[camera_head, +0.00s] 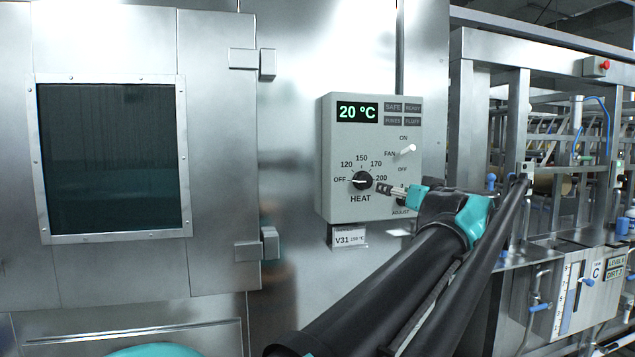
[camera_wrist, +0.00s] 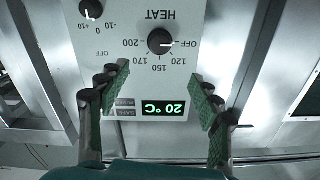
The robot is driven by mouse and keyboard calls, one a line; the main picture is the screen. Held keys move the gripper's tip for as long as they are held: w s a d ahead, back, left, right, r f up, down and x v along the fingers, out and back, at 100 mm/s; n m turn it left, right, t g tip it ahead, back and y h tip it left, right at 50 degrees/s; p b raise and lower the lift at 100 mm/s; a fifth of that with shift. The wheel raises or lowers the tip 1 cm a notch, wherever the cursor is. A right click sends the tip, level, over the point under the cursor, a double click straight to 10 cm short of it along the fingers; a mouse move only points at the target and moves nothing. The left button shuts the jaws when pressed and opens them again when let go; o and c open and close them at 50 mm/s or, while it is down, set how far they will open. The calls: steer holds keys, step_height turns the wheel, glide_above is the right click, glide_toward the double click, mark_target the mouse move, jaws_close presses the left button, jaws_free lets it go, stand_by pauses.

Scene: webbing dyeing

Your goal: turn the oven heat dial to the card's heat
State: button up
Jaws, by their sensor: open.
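The black heat dial (camera_head: 361,181) sits low on the grey control box (camera_head: 335,130), its white pointer toward OFF. In the wrist view the dial (camera_wrist: 160,41) appears upside down, with the pointer at OFF and marks 120, 150, 170 and 200 around it. The green display (camera_head: 358,112) reads 20 °C. A small card (camera_head: 348,237) below the box reads V31; its heat figure is too small to read surely. My gripper (camera_head: 390,189) is just right of the dial. In the wrist view my gripper (camera_wrist: 158,80) has its green-padded fingers apart and empty, with the dial beyond their tips.
A white fan lever (camera_head: 406,150) stands above and right of the dial. The adjust dial (camera_wrist: 90,8) is near the heat dial and mostly hidden by my gripper in the head view. The oven door (camera_head: 215,180) with a dark window is left. Metal frames stand right.

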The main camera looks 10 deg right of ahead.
mark_target(367, 180)
steer(key=w, duration=1.7)
steer(key=shift+w+a+r, duration=0.15)
steer(key=shift+a, duration=0.1)
steer(key=shift+c, duration=0.2)
steer(key=c, duration=1.1)
